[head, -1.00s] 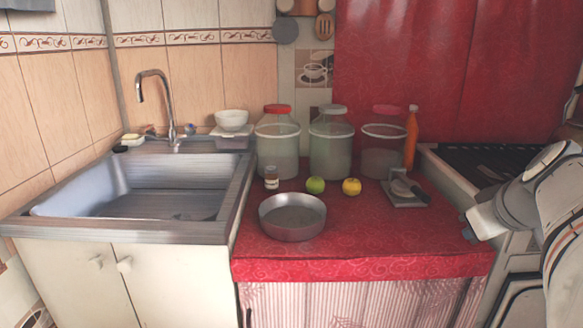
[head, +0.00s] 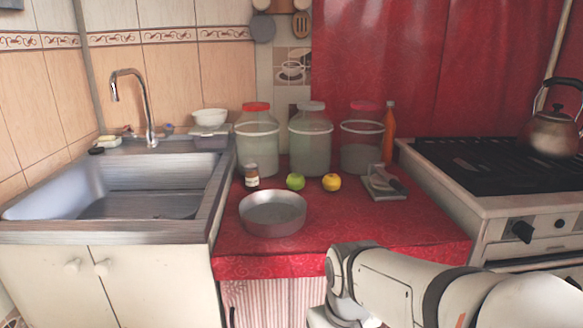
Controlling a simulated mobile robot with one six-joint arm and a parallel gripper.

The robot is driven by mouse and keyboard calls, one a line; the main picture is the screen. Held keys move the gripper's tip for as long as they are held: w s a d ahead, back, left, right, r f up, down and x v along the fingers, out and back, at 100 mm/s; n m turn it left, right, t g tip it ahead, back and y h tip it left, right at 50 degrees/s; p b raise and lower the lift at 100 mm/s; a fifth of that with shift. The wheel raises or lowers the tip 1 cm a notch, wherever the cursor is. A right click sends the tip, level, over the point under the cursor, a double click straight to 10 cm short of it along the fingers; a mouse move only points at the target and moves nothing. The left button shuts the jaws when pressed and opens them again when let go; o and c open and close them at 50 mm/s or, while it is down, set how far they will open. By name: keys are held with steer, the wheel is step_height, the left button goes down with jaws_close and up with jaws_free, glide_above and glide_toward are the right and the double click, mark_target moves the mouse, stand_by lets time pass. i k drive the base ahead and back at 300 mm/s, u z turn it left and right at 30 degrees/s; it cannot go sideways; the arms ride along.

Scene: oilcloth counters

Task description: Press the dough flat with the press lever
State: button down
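A small press-like device (head: 383,184) stands at the right back of the red counter. It has a flat grey base and a lever-like arm on top, tilted over it. I cannot make out dough on it; any dough there is too small or hidden. My white arm reaches in from the lower right in front of the counter and bends down out of the frame. My gripper's fingers are not visible, so whether they are open or shut does not show.
On the red counter (head: 340,225) stand a metal pan (head: 273,213), a small jar (head: 252,177), a green apple (head: 295,181), a yellow apple (head: 331,182), large jars (head: 311,145) and an orange bottle (head: 389,135). A stove (head: 500,185) is right, a sink (head: 125,190) left.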

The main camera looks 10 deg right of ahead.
mark_target(384, 179)
steer(key=u, duration=1.2)
steer(key=k, duration=1.05)
steer(key=z, duration=1.35)
steer(key=i, duration=0.75)
